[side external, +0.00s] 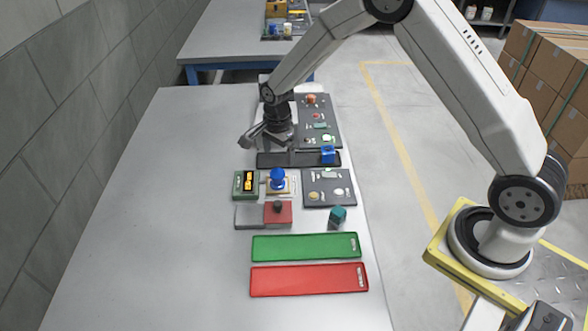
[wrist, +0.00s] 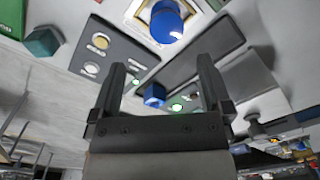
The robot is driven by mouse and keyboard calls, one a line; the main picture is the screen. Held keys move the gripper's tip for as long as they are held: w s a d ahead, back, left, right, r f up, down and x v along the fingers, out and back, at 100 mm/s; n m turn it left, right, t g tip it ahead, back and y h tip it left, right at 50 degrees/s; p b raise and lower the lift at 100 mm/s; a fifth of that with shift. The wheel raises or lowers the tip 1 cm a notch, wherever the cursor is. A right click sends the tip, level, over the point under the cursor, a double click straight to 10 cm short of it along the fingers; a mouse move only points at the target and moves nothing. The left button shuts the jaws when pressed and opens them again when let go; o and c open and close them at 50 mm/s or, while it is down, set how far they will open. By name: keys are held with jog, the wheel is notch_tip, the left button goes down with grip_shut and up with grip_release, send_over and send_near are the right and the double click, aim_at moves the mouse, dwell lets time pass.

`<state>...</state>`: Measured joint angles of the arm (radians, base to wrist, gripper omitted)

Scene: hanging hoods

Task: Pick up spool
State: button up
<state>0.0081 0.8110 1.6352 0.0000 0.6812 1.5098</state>
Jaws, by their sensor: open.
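A blue round piece with a wide flange, which looks like the spool (side external: 278,178), stands on a small pale board with a yellow edge. It also shows at the top of the wrist view (wrist: 167,20), partly cut off by the frame edge. My gripper (side external: 246,141) is above the far part of the workbench, beyond the blue piece and apart from it. In the wrist view my gripper (wrist: 160,68) is open, with nothing held between its fingers. A small blue block (wrist: 154,95) shows in the background between the fingers.
A green display box (side external: 245,183) stands left of the blue piece and a dark panel (side external: 328,188) right of it. A teal block (side external: 337,215), a green tray (side external: 300,246) and a red tray (side external: 305,281) lie nearer. The bench's left side is clear.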

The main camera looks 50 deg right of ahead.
aim_at(277, 173)
jog(key=shift+w+f+m, duration=0.5)
jog(key=shift+f+m, duration=0.1)
jog(key=shift+f, duration=0.1)
jog(key=shift+f, duration=1.2)
jog(key=shift+f, duration=0.1)
jog(key=shift+f, duration=2.5)
grip_shut()
